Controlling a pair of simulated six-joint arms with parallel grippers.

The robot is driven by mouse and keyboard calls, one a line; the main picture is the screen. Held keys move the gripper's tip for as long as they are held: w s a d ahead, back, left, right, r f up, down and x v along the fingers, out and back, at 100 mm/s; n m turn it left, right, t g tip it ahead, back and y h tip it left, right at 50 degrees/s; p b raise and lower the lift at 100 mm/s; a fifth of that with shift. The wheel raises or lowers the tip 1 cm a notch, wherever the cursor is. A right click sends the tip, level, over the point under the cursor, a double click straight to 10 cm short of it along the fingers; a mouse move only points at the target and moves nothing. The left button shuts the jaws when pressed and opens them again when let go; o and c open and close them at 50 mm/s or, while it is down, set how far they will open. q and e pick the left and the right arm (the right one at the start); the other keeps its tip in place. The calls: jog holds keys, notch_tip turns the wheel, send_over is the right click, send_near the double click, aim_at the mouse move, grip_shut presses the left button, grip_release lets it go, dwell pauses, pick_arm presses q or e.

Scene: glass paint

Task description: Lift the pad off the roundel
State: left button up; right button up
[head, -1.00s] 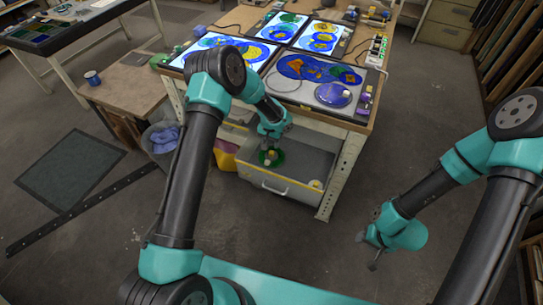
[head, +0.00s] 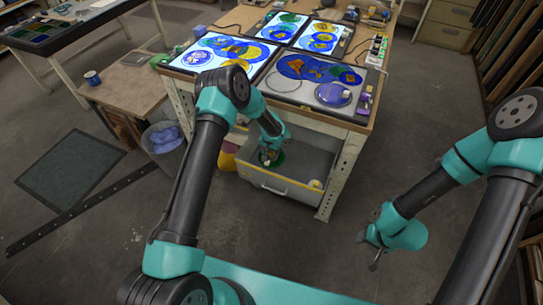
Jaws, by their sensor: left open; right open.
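My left gripper (head: 268,153) is open and points down into an open grey drawer under the bench. It is right over a dark green disc (head: 279,161) on the drawer floor. A small pale spot shows at the fingertips; I cannot tell whether it is part of the gripper or something on the disc. A violet-blue roundel (head: 330,95) lies on the near right panel, and another blue roundel (head: 197,57) lies on the left lit panel. I cannot tell which thing is the pad. My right gripper (head: 375,262) is open and empty, low over the floor at the right.
Lit glass panels cover the bench (head: 352,123). A bin (head: 163,138) with blue cloth stands left of it.

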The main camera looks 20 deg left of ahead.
aim_at(271, 154)
pick_arm(q)
jog(key=shift+f, duration=0.5)
grip_shut()
dwell(0.4)
jog(key=shift+r, duration=0.1)
notch_tip(271, 154, up, 10)
dwell(0.5)
dwell(0.3)
